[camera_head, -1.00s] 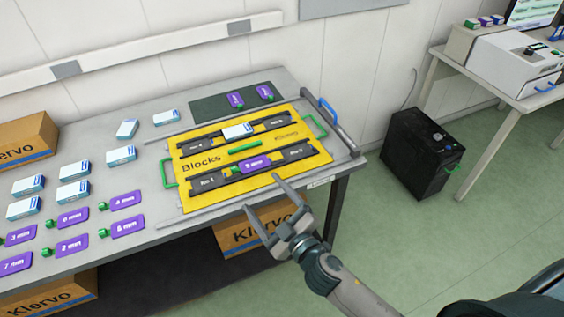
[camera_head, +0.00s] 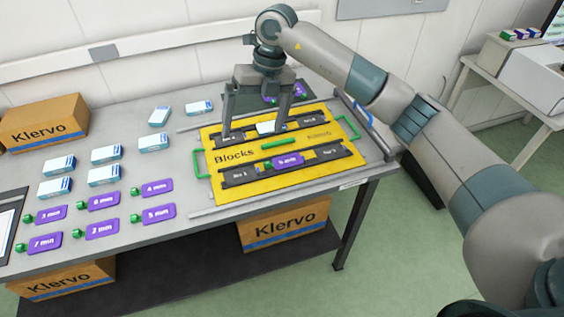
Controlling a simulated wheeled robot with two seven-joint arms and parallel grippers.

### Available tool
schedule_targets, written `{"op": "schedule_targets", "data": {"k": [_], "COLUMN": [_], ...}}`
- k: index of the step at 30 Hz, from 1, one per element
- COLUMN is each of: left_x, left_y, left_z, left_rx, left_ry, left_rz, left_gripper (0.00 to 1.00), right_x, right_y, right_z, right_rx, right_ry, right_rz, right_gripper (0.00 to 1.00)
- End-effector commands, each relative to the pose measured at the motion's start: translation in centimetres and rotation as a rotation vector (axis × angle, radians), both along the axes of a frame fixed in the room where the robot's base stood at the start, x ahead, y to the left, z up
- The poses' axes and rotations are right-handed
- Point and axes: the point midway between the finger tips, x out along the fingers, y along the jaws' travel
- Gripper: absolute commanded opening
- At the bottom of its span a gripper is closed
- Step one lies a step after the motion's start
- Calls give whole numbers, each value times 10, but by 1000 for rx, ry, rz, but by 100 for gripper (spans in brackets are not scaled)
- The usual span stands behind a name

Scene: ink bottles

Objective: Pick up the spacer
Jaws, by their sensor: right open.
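The spacers are purple plates with green knobs. Several lie at the table's left front, among them ones that seem to read 4 mm (camera_head: 157,188), 5 mm (camera_head: 158,215), 2 mm (camera_head: 102,230) and 7 mm (camera_head: 45,243). Another purple spacer (camera_head: 288,160) sits in the near row of the yellow Blocks tray (camera_head: 233,153). One more purple spacer (camera_head: 271,91) shows at the back, partly hidden by my gripper. My right gripper (camera_head: 254,125) is open and points down over the tray's far row, with a white-and-blue block (camera_head: 267,128) between or just behind its fingers. My left gripper is not in view.
Several white-and-blue boxes (camera_head: 106,154) lie on the table's left half. The tray has green handles (camera_head: 197,164) at its sides. A cardboard box (camera_head: 45,124) stands at the far left, and others sit below the table.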

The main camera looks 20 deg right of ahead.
Motion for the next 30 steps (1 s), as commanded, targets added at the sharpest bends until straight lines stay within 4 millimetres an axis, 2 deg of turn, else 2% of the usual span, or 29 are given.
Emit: {"op": "schedule_targets", "data": {"k": [1,3,6,8,14,22,28,30], "left_x": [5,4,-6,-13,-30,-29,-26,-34], "left_y": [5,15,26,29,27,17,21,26], "left_z": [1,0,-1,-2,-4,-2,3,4], "left_rx": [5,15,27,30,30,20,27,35], "left_ry": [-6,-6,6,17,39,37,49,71], "left_rz": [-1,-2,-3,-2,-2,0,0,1], "left_gripper": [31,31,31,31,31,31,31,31], "right_x": [7,12,16,17,17,17,16,16], "right_y": [-21,-43,-63,-69,-72,-71,-71,-71], "right_z": [9,17,25,27,28,26,10,2], "right_rx": [-75,-157,-230,-252,-261,-259,-258,-260], "right_ry": [-4,-5,-3,-2,-1,0,2,3], "right_rz": [-33,-68,-105,-116,-119,-118,-118,-116], "right_gripper": [100,100,100,100,100,100,100,100]}}
